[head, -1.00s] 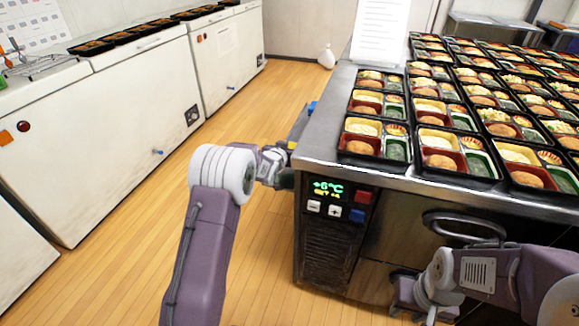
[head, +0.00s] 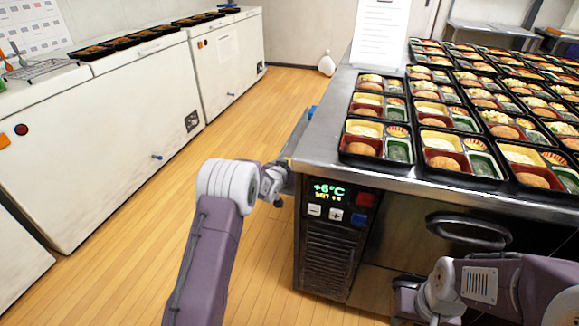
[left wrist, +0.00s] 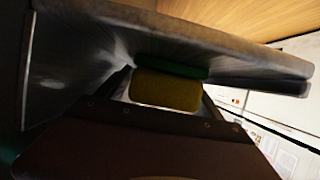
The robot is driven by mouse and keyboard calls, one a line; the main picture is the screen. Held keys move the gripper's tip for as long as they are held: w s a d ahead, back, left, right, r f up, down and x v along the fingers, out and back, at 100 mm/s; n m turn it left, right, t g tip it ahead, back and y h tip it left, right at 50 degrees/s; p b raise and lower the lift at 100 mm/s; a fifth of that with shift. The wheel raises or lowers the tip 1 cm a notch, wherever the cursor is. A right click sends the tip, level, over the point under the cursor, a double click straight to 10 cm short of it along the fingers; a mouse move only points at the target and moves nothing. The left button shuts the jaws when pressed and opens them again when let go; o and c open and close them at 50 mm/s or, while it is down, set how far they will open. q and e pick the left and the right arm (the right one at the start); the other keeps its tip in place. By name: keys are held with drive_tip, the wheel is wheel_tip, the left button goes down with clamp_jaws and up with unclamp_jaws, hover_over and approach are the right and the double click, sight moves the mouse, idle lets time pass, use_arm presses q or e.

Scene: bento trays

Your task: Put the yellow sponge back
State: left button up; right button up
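The yellow sponge (left wrist: 165,90) shows in the left wrist view, with a dark green strip (left wrist: 172,70) along its top. It fills the gap between the two fingers of my left gripper (left wrist: 166,94), which look shut on it. A grey shelf-like ledge (left wrist: 215,42) lies close above it in that view; whether they touch is unclear. In the head view my left gripper (head: 279,183) is beside the left side of the steel counter (head: 330,120), below its top, and the sponge is hardly visible. My right gripper (head: 408,298) is low before the counter front, its fingers unclear.
Bento trays (head: 376,142) cover much of the counter top. White chest freezers (head: 100,135) stand to the left. The wooden floor between is clear.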

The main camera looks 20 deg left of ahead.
use_arm(q)
drive_tip(key=shift+r, duration=0.25)
drive_tip(key=p+v, duration=0.3)
drive_tip(key=v, duration=0.8)
drive_tip(key=shift+s+r, duration=0.2)
drive_tip(key=shift+s, duration=0.3)
drive_tip(key=shift+f, duration=0.1)
